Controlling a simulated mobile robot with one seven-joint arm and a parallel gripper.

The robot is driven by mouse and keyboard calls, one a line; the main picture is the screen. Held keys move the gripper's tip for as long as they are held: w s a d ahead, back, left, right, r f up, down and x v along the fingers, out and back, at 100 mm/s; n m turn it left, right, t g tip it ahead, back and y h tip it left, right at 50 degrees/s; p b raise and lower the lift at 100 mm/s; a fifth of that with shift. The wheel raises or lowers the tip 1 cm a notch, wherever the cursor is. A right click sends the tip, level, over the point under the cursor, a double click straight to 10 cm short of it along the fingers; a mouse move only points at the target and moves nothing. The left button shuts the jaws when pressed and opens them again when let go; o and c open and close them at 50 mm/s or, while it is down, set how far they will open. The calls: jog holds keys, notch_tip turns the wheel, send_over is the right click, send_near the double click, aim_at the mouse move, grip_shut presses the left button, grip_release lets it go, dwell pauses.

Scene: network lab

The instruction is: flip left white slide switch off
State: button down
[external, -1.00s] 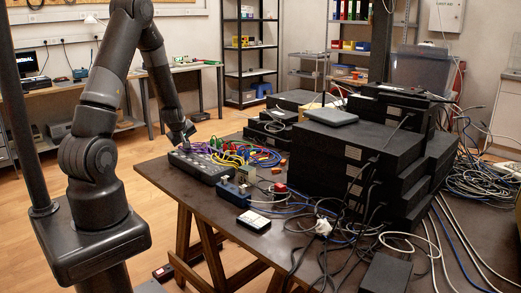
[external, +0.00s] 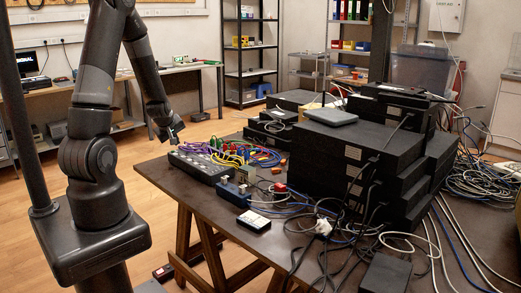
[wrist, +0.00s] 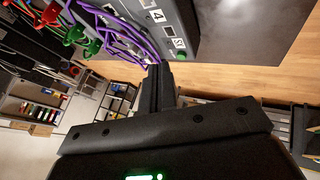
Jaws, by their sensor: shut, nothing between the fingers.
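A dark grey box (external: 203,168) with purple, yellow and other cables lies near the left edge of the table. In the wrist view its grey panel (wrist: 187,22) is at the top, with white number labels and purple cables. I cannot make out a white slide switch clearly; small parts beside the labels are too small to tell. My gripper (external: 174,140) is at the far left end of the box, apparently a little above it. In the wrist view my gripper (wrist: 160,72) is shut and empty, its tips just below the panel's edge in the picture.
Red plugs (wrist: 50,13) and green plugs (wrist: 73,35) stick out beside the purple cables. A stack of black devices (external: 350,150) fills the middle of the table (external: 315,262). A blue box (external: 234,194) stands close to the dark grey box. Open floor lies left of the table.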

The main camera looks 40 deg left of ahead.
jog(key=shift+v, duration=2.7)
jog(key=s+d+r+m+t+h, duration=0.1)
jog(key=d+r+m+h, duration=0.3)
jog(key=d+r+m, duration=0.75)
jog(key=s+d+r+m+g, duration=0.1)
jog(key=s+d+r+m, duration=0.4)
jog(key=s+d+r, duration=0.4)
jog(key=s+d, duration=0.3)
jog(key=s, duration=0.1)
jog(key=shift+d+r+h, duration=0.25)
jog(key=shift+d+h, duration=0.05)
